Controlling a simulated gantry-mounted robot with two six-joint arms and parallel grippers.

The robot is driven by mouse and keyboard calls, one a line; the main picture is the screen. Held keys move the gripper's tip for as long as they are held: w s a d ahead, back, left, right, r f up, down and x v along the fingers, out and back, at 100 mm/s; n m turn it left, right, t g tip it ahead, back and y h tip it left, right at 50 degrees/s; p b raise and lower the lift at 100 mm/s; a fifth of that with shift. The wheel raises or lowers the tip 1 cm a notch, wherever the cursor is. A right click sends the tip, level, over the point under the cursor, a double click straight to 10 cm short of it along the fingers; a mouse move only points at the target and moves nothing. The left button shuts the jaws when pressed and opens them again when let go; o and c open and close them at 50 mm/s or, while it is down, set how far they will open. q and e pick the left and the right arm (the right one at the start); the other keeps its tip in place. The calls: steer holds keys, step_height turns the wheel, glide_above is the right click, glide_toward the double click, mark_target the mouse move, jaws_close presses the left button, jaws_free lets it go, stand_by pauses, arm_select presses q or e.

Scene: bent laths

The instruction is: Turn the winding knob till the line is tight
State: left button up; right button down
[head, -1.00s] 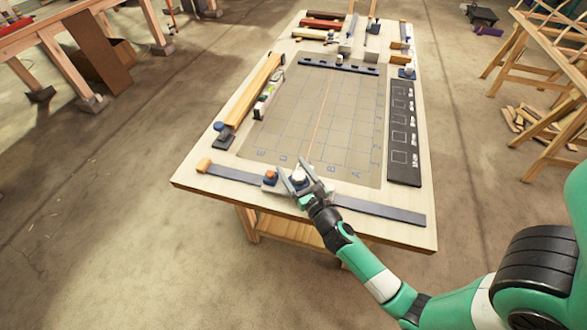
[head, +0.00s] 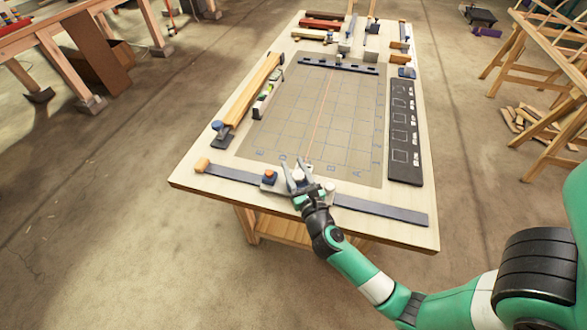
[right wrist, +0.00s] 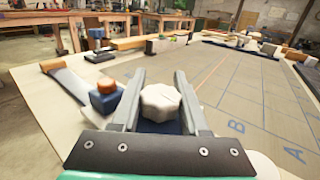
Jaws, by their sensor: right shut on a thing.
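The winding knob (right wrist: 160,102) is white with a scalloped rim and sits between the two fingers of my right gripper (right wrist: 158,95) in the right wrist view. In the head view my right gripper (head: 298,172) is at the near edge of the board, shut on the knob (head: 298,175), which shows partly between the fingers. A thin orange line (head: 326,100) runs from the knob area up the gridded mat to a dark bar (head: 338,66) at the far end. It looks straight; its tightness cannot be told. My left gripper is not in view.
A blue block with an orange button (head: 269,176) stands just left of the knob. A dark flat strip (head: 380,211) runs along the near edge. A wooden lath (head: 252,91) lies on the left, a black panel (head: 405,135) on the right. The mat's middle is clear.

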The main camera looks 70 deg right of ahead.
mark_target(300, 182)
steer(key=shift+c, duration=2.2)
jaws_free()
steer(key=v, duration=1)
steer(key=shift+s+a, duration=0.2)
steer(key=shift+s+a+p, duration=0.3)
steer(key=shift+s+a, duration=0.1)
steer(key=shift+s, duration=0.05)
steer(key=shift+r, duration=0.1)
